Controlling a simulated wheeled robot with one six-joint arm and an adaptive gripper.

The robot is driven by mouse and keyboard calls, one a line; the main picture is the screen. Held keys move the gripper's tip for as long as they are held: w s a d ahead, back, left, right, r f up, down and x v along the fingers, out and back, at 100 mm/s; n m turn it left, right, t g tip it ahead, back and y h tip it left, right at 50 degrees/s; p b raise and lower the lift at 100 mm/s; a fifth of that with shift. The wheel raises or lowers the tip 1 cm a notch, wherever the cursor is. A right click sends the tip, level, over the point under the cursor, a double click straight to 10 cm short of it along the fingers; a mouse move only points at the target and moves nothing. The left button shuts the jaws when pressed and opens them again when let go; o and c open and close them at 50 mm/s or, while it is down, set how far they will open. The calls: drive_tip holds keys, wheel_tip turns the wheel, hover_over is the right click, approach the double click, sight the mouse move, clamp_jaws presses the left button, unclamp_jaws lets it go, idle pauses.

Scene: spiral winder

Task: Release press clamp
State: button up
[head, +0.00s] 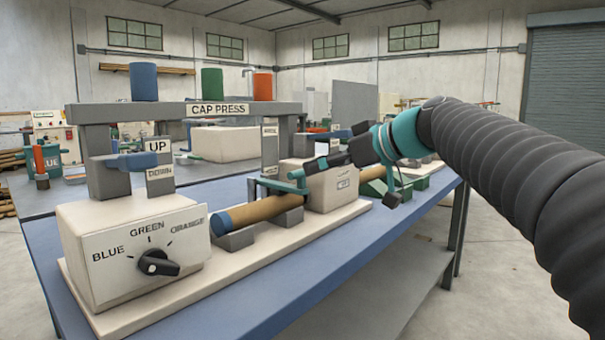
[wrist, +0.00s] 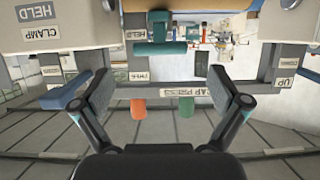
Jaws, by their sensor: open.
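The cap press (head: 290,108) stands on a cream base. A brown tube (head: 255,212) with a blue left end lies on its grey supports. A teal T-shaped piece (head: 297,175), which looks like the clamp handle, is above the tube's right end. In the wrist view, which is upside down, the teal piece (wrist: 158,38) shows top centre, and a CLAMP label (wrist: 41,33) and HELD label (wrist: 36,12) sit upper left. My gripper (head: 308,167) is close to the teal piece. In the wrist view its fingers (wrist: 160,88) are wide apart and empty; contact cannot be told.
A selector knob (head: 158,263) is on the front cream box, below an UP/DOWN lever (head: 135,161). Blue (head: 143,82), green (head: 212,82) and orange (head: 263,87) cylinders stand on the crossbar. A cream box (head: 335,188) is right of the tube. The blue bench front (head: 330,250) is clear.

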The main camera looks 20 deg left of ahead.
sight(301, 173)
drive_tip(key=x, duration=0.7)
drive_tip(key=shift+f, duration=0.1)
